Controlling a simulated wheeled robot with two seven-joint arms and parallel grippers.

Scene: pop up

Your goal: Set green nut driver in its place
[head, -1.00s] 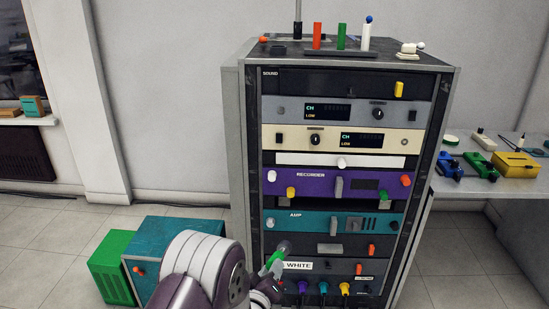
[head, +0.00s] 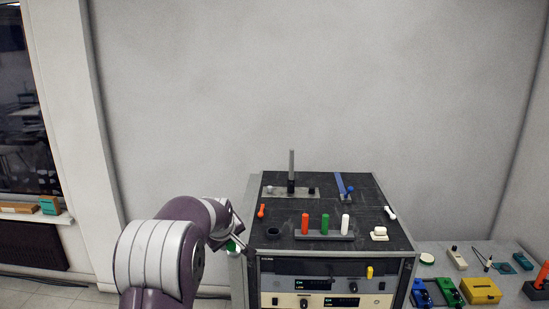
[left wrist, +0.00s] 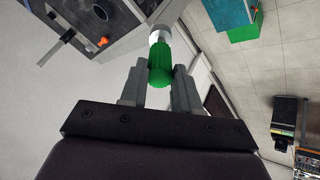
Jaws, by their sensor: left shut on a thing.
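The green nut driver (left wrist: 160,62) is held between the two fingers of my left gripper (left wrist: 160,82) in the left wrist view. Its ribbed green handle lies between the fingers, and a pale metal end points away from them. In the head view, my left gripper (head: 236,238) is beside the top left edge of the rack, and a small green part of the nut driver (head: 231,246) shows there. A short black round holder (head: 272,232) stands on the rack top, just right of the gripper. The nut driver is apart from it. My right gripper is out of view.
The rack top (head: 340,258) also carries a block with red, green and white upright pegs (head: 325,226), a red piece (head: 261,211), a dark post (head: 291,172) and a blue strip (head: 341,184). A side table (head: 455,264) with coloured boxes is at the right.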

